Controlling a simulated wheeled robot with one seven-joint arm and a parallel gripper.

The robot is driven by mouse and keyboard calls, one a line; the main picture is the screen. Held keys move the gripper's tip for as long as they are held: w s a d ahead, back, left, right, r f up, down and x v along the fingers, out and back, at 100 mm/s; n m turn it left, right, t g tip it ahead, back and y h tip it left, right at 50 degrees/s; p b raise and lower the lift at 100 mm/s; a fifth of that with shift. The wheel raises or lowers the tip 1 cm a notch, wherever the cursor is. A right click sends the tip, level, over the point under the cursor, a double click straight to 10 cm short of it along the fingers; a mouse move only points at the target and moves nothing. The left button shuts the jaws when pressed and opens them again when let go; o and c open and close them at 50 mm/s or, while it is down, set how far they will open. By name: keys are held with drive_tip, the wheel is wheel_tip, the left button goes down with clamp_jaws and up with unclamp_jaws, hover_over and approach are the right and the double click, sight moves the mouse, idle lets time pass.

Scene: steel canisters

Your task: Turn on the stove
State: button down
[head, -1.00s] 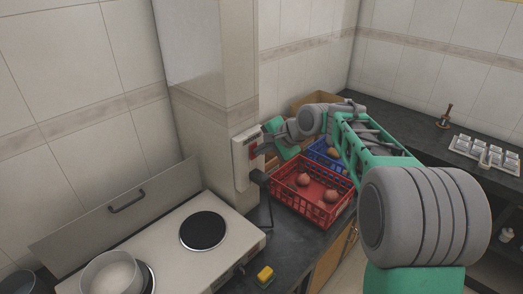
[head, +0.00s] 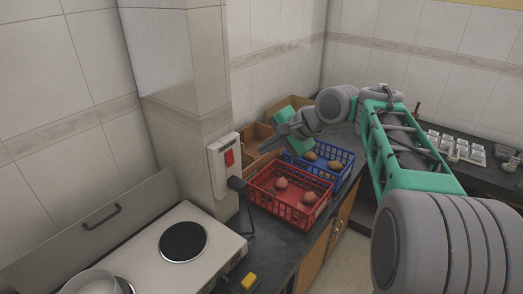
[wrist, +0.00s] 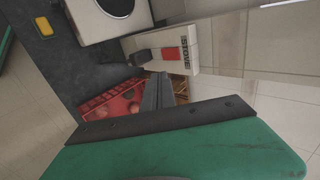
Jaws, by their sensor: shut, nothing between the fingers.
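The white switch box (head: 217,172) with a red switch (head: 229,157) is mounted on the tiled pillar beside the stove. In the wrist view the box (wrist: 150,43) reads "STOVE", and its red switch (wrist: 172,53) shows clearly. The white stove (head: 205,218) has dark round hotplates (head: 183,242); I cannot tell whether it is on. My gripper (head: 266,147) is shut and empty, to the right of the switch box and apart from it. Its closed fingers (wrist: 157,90) also show in the wrist view.
A red crate (head: 262,203) with round produce and a blue crate (head: 344,172) stand on the counter below my gripper. Wooden boxes (head: 256,134) stand behind. A pot (head: 88,284) sits on the stove. A black plug (head: 236,183) sticks out below the switch.

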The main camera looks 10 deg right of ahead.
drive_tip(key=s+d+f+n+g+h, duration=0.1)
drive_tip(key=s+d+f+n+h, duration=0.1)
drive_tip(key=s+f, duration=0.5)
drive_tip(key=s+d+f+n+g+h, duration=0.1)
drive_tip(key=s+f+n+h, duration=0.3)
drive_tip(key=s, duration=1.2)
wheel_tip(320, 180, down, 3)
drive_tip(key=d+n, duration=0.1)
drive_tip(key=n, duration=0.2)
drive_tip(key=shift+f+g, duration=0.2)
drive_tip(key=shift+g, duration=0.1)
drive_tip(key=shift+d, duration=0.1)
